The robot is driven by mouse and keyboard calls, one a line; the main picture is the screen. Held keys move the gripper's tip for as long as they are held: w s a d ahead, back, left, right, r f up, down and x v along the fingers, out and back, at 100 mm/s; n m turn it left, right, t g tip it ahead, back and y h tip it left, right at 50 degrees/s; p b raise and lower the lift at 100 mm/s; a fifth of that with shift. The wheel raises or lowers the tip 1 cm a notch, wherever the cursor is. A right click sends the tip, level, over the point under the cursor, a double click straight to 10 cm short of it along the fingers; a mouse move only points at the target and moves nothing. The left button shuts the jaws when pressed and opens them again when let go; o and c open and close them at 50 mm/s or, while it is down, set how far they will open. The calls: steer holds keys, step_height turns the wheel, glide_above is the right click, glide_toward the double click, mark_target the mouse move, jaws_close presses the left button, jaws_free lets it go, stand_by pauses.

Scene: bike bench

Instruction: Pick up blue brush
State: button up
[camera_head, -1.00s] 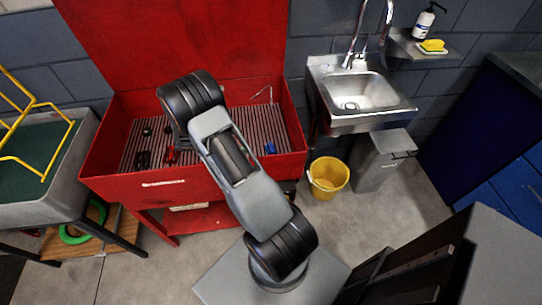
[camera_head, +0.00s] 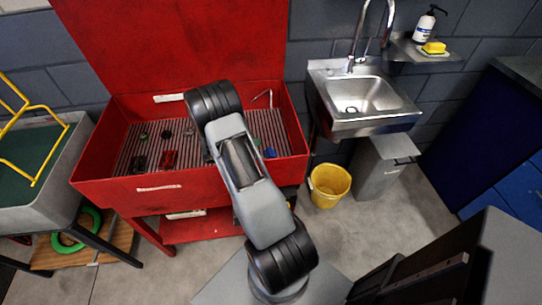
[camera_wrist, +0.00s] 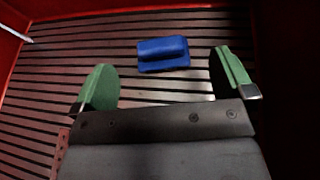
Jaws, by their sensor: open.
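The blue brush (camera_wrist: 163,53) lies on the slatted floor of the red wash basin, a small blue block with a raised rounded ridge. In the wrist view it is ahead of my gripper (camera_wrist: 166,80), whose green-tipped fingers stand wide apart with nothing between them. The brush sits beyond the fingertips, roughly centred between them. In the head view a small blue piece, the brush (camera_head: 270,152), shows at the right side of the basin, just right of my arm. My gripper is hidden behind my arm there.
The red basin (camera_head: 92,165) has raised walls around the slats. Dark and red small parts (camera_head: 169,159) lie at its left. A steel sink (camera_head: 375,122), a yellow bucket (camera_head: 329,186) and a grey bin (camera_head: 383,170) stand to the right.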

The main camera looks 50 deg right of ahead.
mark_target(269, 152)
steer(key=shift+x, duration=2.55)
steer(key=shift+c, duration=0.4)
steer(key=c, duration=0.9)
steer(key=shift+r, duration=0.1)
steer(key=shift+c, duration=0.2)
